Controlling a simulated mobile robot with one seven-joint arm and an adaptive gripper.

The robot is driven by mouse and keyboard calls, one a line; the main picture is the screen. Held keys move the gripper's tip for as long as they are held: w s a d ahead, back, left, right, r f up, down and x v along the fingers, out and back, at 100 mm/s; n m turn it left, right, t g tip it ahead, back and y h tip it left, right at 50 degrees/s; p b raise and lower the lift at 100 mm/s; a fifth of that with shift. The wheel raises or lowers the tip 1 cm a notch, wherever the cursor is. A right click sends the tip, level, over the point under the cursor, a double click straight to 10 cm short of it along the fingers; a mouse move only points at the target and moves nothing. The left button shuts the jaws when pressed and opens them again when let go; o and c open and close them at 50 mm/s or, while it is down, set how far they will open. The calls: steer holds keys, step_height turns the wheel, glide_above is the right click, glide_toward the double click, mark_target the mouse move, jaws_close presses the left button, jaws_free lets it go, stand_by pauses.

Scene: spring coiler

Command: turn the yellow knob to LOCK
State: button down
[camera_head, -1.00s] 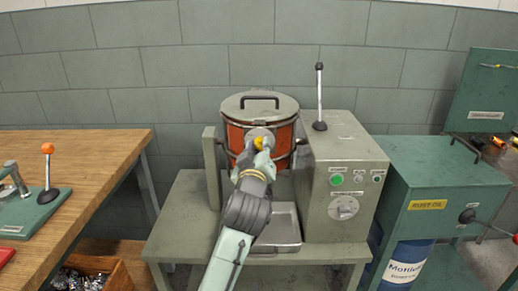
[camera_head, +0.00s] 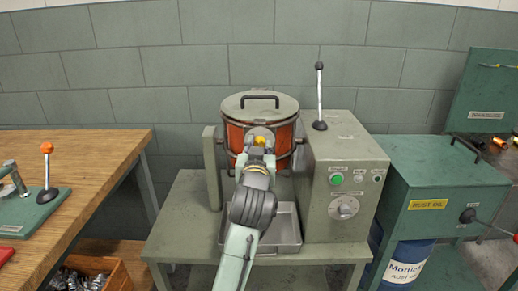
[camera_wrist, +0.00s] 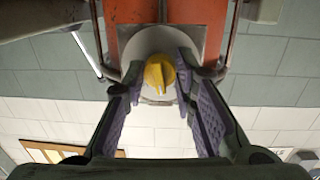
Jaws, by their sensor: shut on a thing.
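The yellow knob (camera_head: 260,140) is on a pale grey round plate on the front of the orange drum (camera_head: 234,138). In the wrist view the knob (camera_wrist: 158,74) shows a raised grip bar with a pale mark toward its lower end. My gripper (camera_head: 259,150) is in front of the drum. In the wrist view its two purple-padded fingers stand on either side of the knob, and the gripper (camera_wrist: 161,72) is shut on it. No LOCK lettering can be read in either view.
The drum has a lid with a black handle (camera_head: 259,97) and hangs in a grey stand. A control box (camera_head: 345,175) with a tall lever (camera_head: 319,90) is close on the right. A metal tray (camera_head: 287,232) is below. A wooden bench (camera_head: 85,165) is at left.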

steer(key=m+y+b, duration=0.1)
steer(key=m, duration=0.4)
steer(key=m+y, duration=0.1)
steer(key=m, duration=0.4)
steer(key=shift+d+b, duration=0.1)
steer(key=shift+b, duration=0.25)
stand_by(0.5)
steer(key=c, duration=1.3)
jaws_free()
steer(key=s, duration=0.7)
steer(key=shift+s+d+r, duration=0.15)
steer(key=shift+s+r, duration=0.05)
steer(key=shift+s, duration=0.1)
